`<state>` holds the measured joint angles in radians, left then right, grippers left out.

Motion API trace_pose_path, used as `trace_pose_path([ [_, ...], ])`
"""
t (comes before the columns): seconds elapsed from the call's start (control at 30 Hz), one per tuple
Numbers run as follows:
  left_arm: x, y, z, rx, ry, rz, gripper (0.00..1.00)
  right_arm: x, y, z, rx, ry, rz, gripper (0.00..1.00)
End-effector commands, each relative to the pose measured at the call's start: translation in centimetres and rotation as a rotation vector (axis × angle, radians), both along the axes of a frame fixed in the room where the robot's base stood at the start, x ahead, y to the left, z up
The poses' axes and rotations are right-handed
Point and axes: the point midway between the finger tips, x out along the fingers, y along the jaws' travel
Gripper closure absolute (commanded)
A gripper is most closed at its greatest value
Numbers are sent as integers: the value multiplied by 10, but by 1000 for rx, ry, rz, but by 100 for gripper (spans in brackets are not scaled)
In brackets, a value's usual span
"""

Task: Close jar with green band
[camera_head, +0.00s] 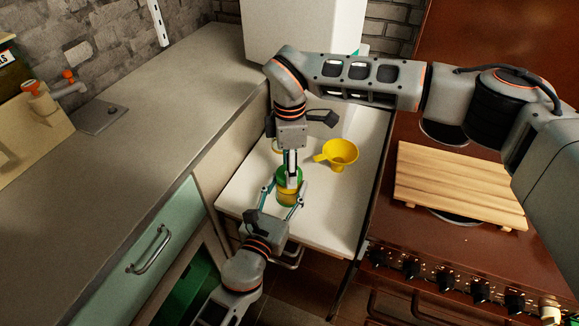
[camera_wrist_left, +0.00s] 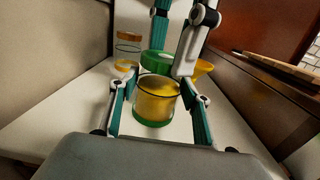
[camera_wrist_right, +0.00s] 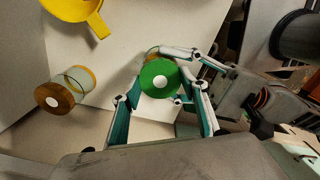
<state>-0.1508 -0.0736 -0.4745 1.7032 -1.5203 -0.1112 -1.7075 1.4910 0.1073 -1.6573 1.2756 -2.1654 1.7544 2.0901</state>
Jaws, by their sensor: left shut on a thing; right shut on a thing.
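The glass jar with yellow contents and a green band (camera_wrist_left: 157,100) stands upright on the white surface between the fingers of my left gripper (camera_wrist_left: 158,108), which is shut on it. The jar also shows in the head view (camera_head: 287,197). A round green lid (camera_wrist_right: 159,78) with a white knob is between the fingers of my right gripper (camera_wrist_right: 160,100), which is shut on it from above. In the left wrist view the lid (camera_wrist_left: 156,63) shows above the jar's rim, toward its far side; the rim's near edge is visible. I cannot tell whether they touch.
A yellow funnel (camera_head: 340,154) lies behind and right of the jar. A second jar with a wooden lid (camera_wrist_right: 49,97) stands nearby. A wooden board (camera_head: 460,185) lies on the stove at right. A grey counter (camera_head: 150,130) runs along the left.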

Motion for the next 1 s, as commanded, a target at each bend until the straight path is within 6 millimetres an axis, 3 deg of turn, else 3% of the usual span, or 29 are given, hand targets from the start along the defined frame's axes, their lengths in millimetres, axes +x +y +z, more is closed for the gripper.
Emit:
trace_pose_path([
  [0.5, 0, 0, -1, 2, 2, 0, 100, -5, 5, -1, 3, 7, -956, 65],
  [0.67, 0, 0, -1, 1, 2, -1, 100, -3, 4, 1, 2, -2, -959, 65],
  [0.7, 0, 0, -1, 1, 2, -1, 100, -3, 4, 1, 2, -2, -958, 49],
  [0.73, 0, 0, -1, 1, 2, -1, 100, -3, 4, 1, 2, -2, -958, 41],
  [1.0, -1, -1, -1, 1, 2, -1, 100, -2, 3, 0, 1, -3, -957, 40],
])
